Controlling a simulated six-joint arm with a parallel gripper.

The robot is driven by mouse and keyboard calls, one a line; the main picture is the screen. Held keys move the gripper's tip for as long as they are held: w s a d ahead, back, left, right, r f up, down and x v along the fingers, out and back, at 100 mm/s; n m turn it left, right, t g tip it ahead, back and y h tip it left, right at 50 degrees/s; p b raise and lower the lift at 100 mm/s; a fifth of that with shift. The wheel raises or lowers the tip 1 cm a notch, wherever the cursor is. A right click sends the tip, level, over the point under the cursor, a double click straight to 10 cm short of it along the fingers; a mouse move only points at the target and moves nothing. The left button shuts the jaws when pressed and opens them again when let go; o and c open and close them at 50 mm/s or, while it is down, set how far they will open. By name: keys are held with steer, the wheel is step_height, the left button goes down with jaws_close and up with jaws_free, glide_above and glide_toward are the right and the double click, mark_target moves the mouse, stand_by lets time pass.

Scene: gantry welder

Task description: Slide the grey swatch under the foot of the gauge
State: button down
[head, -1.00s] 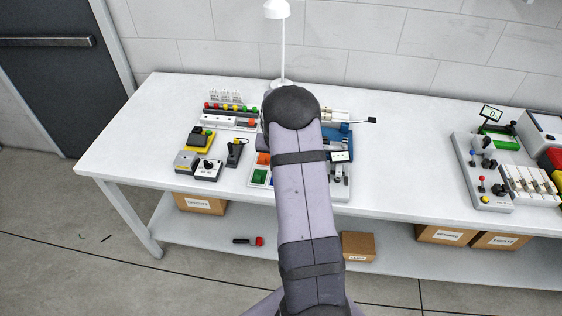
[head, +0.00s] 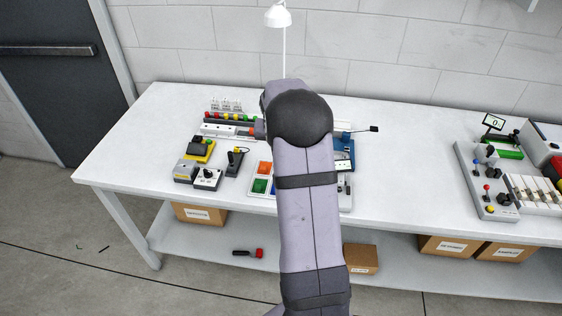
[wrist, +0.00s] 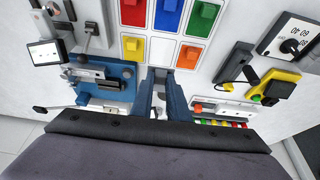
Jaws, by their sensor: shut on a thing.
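In the wrist view my gripper (wrist: 160,98) is shut on a small grey piece (wrist: 159,88), which appears to be the grey swatch, mostly hidden between the dark blue fingers. The gauge (wrist: 112,73) stands left of the fingers, a blue body with metal parts on top; where its foot meets what lies below cannot be made out. The held piece looks apart from it. In the head view the gauge (head: 345,150) shows partly behind my arm, which hides the gripper and the swatch.
A white tray (wrist: 149,31) holds red, blue, green, orange and yellow swatches; one compartment looks empty. A small display (wrist: 44,53) stands beside the gauge.

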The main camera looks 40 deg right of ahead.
steer(key=shift+r, duration=0.7)
steer(key=shift+a+r, duration=0.15)
steer(key=s+a+f+n+t+y+p, duration=0.1)
steer(key=s+a+n, duration=0.2)
steer(key=a, duration=0.8)
steer(key=s+a+n+y+p, duration=0.1)
steer(key=s+a+n, duration=0.25)
steer(key=a, duration=0.65)
steer(key=s+d+f+m+g+h+p, duration=0.15)
steer(key=s+d+m+p, duration=0.45)
steer(key=s+d+p, duration=1.1)
steer(key=d+b, duration=0.2)
steer(key=d, duration=0.6)
steer(key=shift+s+t, duration=0.25)
steer(key=shift+t, duration=0.1)
steer(key=shift+f+m+b, duration=0.25)
steer(key=shift+f+b, duration=0.05)
steer(key=shift+f, duration=0.05)
